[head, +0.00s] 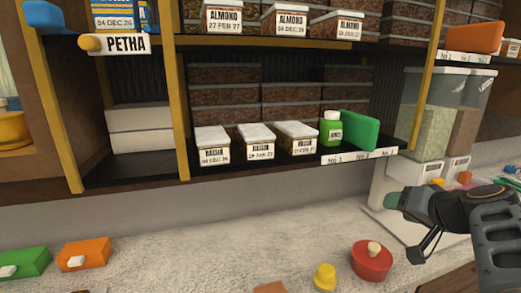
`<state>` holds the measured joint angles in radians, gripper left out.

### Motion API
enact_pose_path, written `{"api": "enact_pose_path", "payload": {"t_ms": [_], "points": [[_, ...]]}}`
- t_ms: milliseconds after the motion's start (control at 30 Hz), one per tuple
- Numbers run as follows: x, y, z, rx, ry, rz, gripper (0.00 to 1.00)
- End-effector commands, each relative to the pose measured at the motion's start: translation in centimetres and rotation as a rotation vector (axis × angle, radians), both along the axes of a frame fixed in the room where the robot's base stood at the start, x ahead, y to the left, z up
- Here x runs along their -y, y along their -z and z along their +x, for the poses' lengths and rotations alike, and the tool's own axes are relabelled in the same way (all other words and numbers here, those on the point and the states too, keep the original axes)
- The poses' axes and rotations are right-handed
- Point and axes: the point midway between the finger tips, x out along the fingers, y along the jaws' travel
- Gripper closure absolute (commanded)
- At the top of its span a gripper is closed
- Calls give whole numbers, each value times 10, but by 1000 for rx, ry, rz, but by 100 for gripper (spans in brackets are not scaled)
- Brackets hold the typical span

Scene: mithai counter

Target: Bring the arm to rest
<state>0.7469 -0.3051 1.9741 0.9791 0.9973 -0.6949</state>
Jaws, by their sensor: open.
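My gripper (420,248) is at the lower right, above the pale stone counter (190,262). Its dark fingers point down and left, and they look open with nothing held between them. My grey arm comes in from the right edge. The gripper is apart from the shelves and the goods on them. A red round pot with a tan knob (372,262) stands on the counter to the left of the fingers.
A shelf above holds white-lidded raisin boxes (256,142), a green jar (331,128) and a green block (359,131). A clear bin (436,112) stands at right. A yellow weight-like piece (324,277) and green (24,262) and orange (84,253) boxes lie on the counter. The counter's middle is clear.

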Motion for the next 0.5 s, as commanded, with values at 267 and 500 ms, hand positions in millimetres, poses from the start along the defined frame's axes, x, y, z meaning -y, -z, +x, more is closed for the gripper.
{"api": "enact_pose_path", "payload": {"t_ms": [267, 500], "points": [[-87, 133, -73, -594, 11, -139, 47], [-136, 163, -111, -674, -212, -423, 47]]}}
